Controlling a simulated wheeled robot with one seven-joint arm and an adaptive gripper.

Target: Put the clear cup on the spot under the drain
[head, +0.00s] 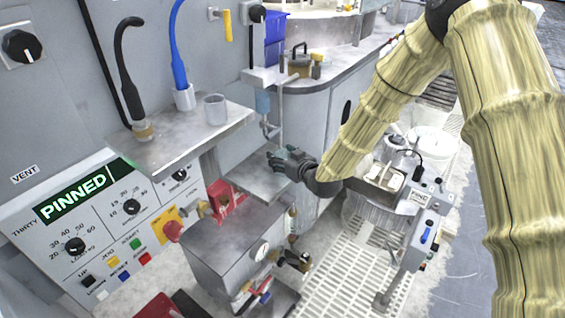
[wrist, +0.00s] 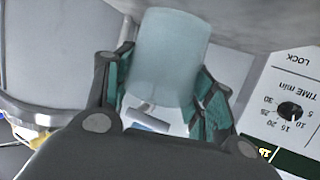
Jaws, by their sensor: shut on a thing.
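My gripper (head: 283,163) is at the middle of the head view, over a small grey metal shelf (head: 250,184). In the wrist view it is shut on a pale, translucent blue-green cup (wrist: 168,52), with one teal-padded finger on each side. In the head view the cup is mostly hidden by the gripper. A thin drain pipe (head: 268,130) hangs from the wall above this shelf, close to the gripper. Whether the cup touches the shelf, I cannot tell. The exact spot under the drain is not clearly seen.
A grey cup (head: 215,109) stands on the upper shelf (head: 190,136), beside a blue hose and a black hose. A grey cabinet (head: 232,240) with a red item on top stands in front of the small shelf. A control panel (head: 95,235) is on the left.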

